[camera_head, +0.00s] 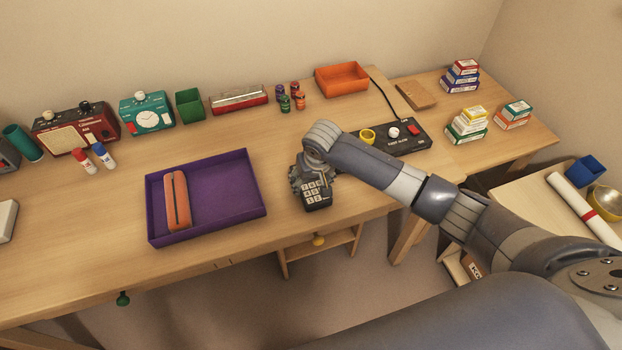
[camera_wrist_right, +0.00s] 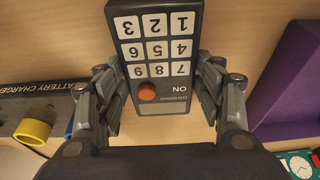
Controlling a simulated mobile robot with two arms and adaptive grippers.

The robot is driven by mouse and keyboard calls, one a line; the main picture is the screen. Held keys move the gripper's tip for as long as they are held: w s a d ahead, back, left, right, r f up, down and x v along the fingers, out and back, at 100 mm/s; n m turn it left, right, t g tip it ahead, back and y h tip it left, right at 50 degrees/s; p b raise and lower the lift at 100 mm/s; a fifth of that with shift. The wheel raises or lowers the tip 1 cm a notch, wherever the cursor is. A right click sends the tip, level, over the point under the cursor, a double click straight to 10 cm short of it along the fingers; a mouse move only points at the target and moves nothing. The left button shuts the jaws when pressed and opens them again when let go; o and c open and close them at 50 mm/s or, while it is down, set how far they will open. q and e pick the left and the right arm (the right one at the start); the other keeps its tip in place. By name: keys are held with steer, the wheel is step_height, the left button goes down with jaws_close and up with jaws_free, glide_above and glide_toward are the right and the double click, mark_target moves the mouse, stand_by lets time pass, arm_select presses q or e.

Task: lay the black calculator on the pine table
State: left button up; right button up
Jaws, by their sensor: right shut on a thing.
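The black calculator (camera_head: 316,198) has white number keys and a red button. It also shows in the right wrist view (camera_wrist_right: 158,105), where the two fingers of my right gripper (camera_wrist_right: 155,88) press on its sides. In the head view my right gripper (camera_head: 311,176) is shut on it at the long wooden desk (camera_head: 100,205), near its front edge; I cannot tell whether the calculator touches the wood. A lower pale wooden table (camera_head: 530,200) stands at the right. Which of the two is the pine table is not clear. My left gripper is not in view.
A purple tray (camera_head: 240,212) with an orange case (camera_head: 177,200) lies left of the calculator. A black battery charger (camera_head: 410,136) lies to its right. The lower table holds a white roll (camera_head: 580,208), a blue box (camera_head: 586,170) and a brass bowl (camera_head: 606,200); its near-left part is bare.

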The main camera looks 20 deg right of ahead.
steer(key=o, duration=1.1)
steer(key=shift+f, duration=0.1)
steer(key=shift+o, duration=0.2)
steer(key=v, duration=1.2)
steer(key=shift+s+a, duration=0.1)
